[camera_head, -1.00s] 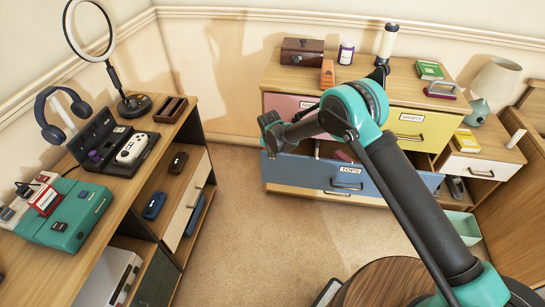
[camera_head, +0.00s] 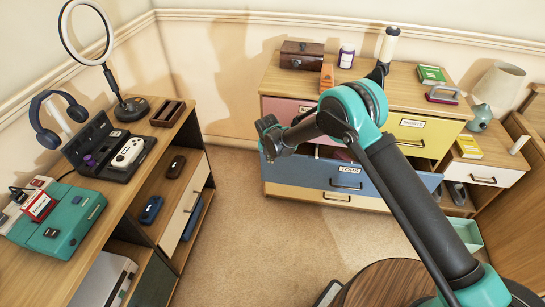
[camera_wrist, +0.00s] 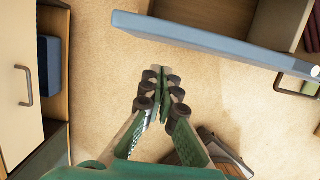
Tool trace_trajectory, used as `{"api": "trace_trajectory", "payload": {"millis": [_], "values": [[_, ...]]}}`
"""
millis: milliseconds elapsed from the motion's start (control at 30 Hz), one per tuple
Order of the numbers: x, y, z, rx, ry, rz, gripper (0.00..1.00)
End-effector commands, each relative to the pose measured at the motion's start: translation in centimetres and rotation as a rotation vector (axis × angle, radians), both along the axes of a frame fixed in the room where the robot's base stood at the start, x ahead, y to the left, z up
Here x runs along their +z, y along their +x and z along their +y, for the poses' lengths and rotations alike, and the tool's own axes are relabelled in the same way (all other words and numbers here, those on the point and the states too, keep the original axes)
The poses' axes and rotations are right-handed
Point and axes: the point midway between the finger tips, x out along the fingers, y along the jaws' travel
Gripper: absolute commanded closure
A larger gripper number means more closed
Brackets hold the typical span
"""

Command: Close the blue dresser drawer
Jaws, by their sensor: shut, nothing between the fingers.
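The blue drawer (camera_head: 312,177), labelled TOPS, is pulled out of the wooden dresser (camera_head: 378,80), with part of its inside showing behind the front. Its blue front also crosses the top of the wrist view (camera_wrist: 215,42), slanting down to the right. My gripper (camera_wrist: 163,75) is shut and empty, pointing toward the drawer front and apart from it in that picture. In the head view my arm reaches across the dresser to the drawer's left end and hides part of it. I cannot tell there whether it touches the drawer.
A yellow drawer (camera_head: 425,133) and a pink drawer (camera_head: 283,108) sit above it, partly behind my arm. A wooden desk (camera_head: 150,205) with gadgets stands left. A round brown table (camera_head: 385,285) is at the front. Carpet (camera_head: 250,225) between desk and dresser is clear.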

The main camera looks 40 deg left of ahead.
Motion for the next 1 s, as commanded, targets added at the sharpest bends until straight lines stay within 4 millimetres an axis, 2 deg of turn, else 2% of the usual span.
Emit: {"api": "trace_trajectory", "payload": {"millis": [33, 300, 500, 700, 900, 1000], "values": [[0.0, -0.7, -0.1, -0.001, 0.0, 0.0, 1.0], [5.4, -1.7, -0.9, -0.003, 0.0, 0.0, 1.0], [8.3, -2.4, -1.2, -0.002, 0.0, 0.0, 1.0], [9.6, -2.6, -1.4, -0.003, 0.0, 0.0, 1.0], [9.7, -2.6, -1.4, -0.004, 0.0, 0.0, 1.0], [9.6, -1.7, -1.7, -0.048, 0.012, 0.008, 1.0]]}}
